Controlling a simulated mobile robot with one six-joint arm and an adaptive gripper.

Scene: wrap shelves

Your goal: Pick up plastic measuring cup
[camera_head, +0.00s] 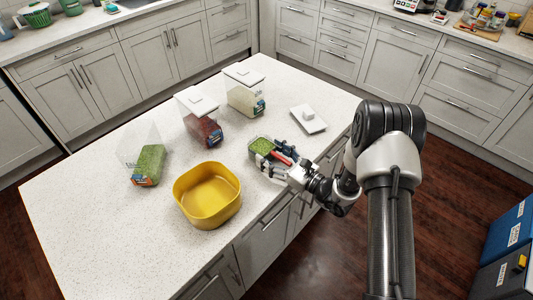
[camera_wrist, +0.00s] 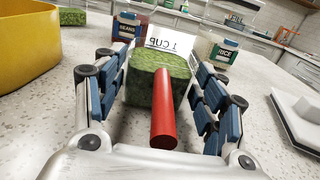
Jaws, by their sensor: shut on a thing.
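The plastic measuring cup (camera_head: 261,146) is near the right edge of the white counter, filled with small green pieces. In the wrist view the cup (camera_wrist: 143,92) is a clear box with a "1 CUP" mark on its far side. Its red handle (camera_wrist: 165,112) points back toward my palm. My gripper (camera_head: 275,159) reaches in from the right. In the wrist view my gripper (camera_wrist: 160,80) has its blue-padded fingers on both sides of the cup and is shut on it. I cannot tell whether the cup's base touches the counter.
A yellow bowl (camera_head: 207,198) stands left of the cup. Clear containers of green pieces (camera_head: 148,166), beans (camera_head: 207,131) and rice (camera_head: 246,99) stand farther back. A white lid (camera_head: 308,119) lies behind my gripper, to the right in the wrist view. The counter's left part is clear.

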